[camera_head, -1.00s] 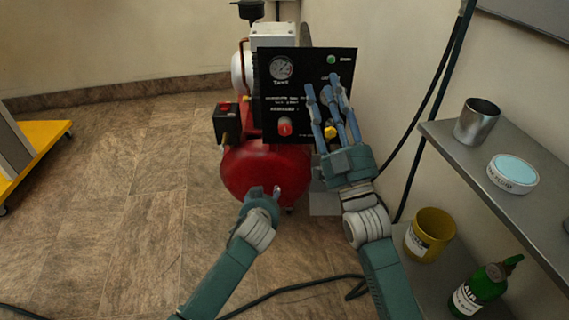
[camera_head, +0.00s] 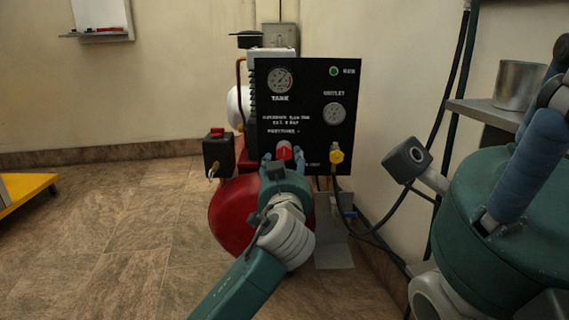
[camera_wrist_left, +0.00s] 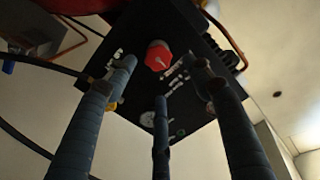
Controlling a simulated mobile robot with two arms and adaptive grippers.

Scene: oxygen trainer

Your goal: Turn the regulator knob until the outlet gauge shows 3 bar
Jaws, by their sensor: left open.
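The red regulator knob (camera_head: 284,150) sits low on the black panel (camera_head: 300,88); it also shows in the left wrist view (camera_wrist_left: 158,55). The round outlet gauge (camera_head: 334,113) is to its upper right; its reading is too small to tell. My left gripper (camera_head: 285,162) is open just in front of the knob. In the left wrist view its three fingers (camera_wrist_left: 163,76) are spread, with the knob beyond their tips, not gripped. My right gripper (camera_head: 520,175) is large and close at the right edge; only part of its fingers shows.
A tank gauge (camera_head: 280,81), a green lamp (camera_head: 334,71) and a yellow fitting (camera_head: 337,156) are on the panel. The red compressor tank (camera_head: 230,215) is below. A shelf with a metal cup (camera_head: 518,85) stands at right, near hanging hoses.

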